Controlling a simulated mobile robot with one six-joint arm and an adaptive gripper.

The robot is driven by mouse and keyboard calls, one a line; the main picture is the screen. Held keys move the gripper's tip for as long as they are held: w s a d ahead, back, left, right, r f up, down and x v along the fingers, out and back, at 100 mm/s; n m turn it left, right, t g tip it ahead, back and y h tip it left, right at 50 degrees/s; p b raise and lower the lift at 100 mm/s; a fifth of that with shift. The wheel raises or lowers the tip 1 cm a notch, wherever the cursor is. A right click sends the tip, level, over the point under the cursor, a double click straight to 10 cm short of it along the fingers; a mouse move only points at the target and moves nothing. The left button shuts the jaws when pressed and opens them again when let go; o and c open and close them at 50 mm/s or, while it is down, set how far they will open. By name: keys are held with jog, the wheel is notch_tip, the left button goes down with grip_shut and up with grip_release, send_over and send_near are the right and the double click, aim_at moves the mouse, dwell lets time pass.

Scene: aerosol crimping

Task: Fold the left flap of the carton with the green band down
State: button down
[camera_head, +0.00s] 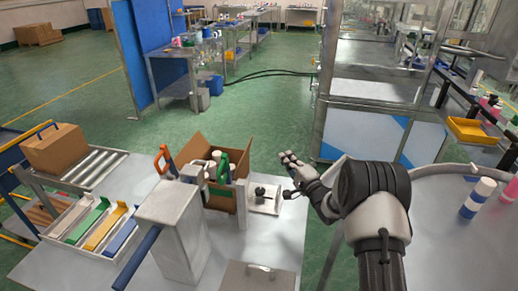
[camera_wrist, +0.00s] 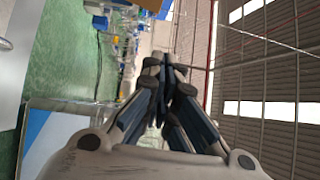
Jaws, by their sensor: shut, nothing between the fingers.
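An open brown carton (camera_head: 219,201) stands on the grey table in the head view, with brown panels standing up at its back and right. White cylindrical items show inside it. A green looped shape (camera_head: 223,166) shows at its front; I cannot tell if this is the green band or a tool handle. The carton's left side and left flap are largely hidden behind a metal box and tools. My gripper (camera_head: 291,164) is to the right of the carton, apart from it, above the table's right edge. Its fingers are closed together and empty in the wrist view (camera_wrist: 164,88).
A tall metal box (camera_head: 172,220) with a blue bar and an orange-handled tool (camera_head: 161,158) crowd the carton's left front. A small black-knobbed fixture (camera_head: 262,194) sits right of it. A tray of coloured strips (camera_head: 88,227) and a closed carton (camera_head: 64,150) are at left.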

jog(key=w+a+f+y+b, duration=0.1)
jog(key=w+a+y+b, duration=0.1)
jog(key=w+a+b, duration=0.2)
jog(key=w+a, duration=0.3)
jog(key=a, duration=0.3)
jog(key=shift+w+a+m+b, duration=0.2)
jog(key=shift+w+m+b, duration=0.05)
jog(key=shift+m+b, duration=0.15)
jog(key=shift+r, duration=0.1)
